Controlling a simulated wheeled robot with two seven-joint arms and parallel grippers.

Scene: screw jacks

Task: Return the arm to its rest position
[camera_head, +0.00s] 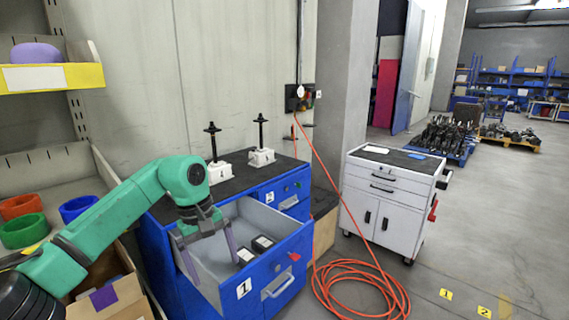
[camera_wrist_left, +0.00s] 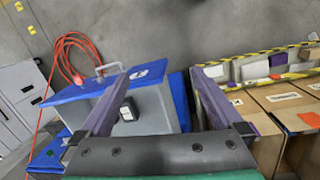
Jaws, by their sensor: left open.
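My left gripper (camera_head: 208,262) is open and empty, its two purple-grey fingers apart above the left side of an open drawer (camera_head: 300,236) in the blue cabinet (camera_head: 157,250). Two screw jacks, a left one (camera_head: 219,171) and a right one (camera_head: 261,157), stand upright on the cabinet's dark top. My right gripper is not in view.
Left of the arm are a shelf (camera_head: 52,78) and red, green (camera_head: 24,231) and blue bins, with cardboard boxes (camera_head: 112,294) below. A white tool trolley (camera_head: 385,205) stands right of the cabinet. An orange hose (camera_head: 362,290) lies coiled on the floor.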

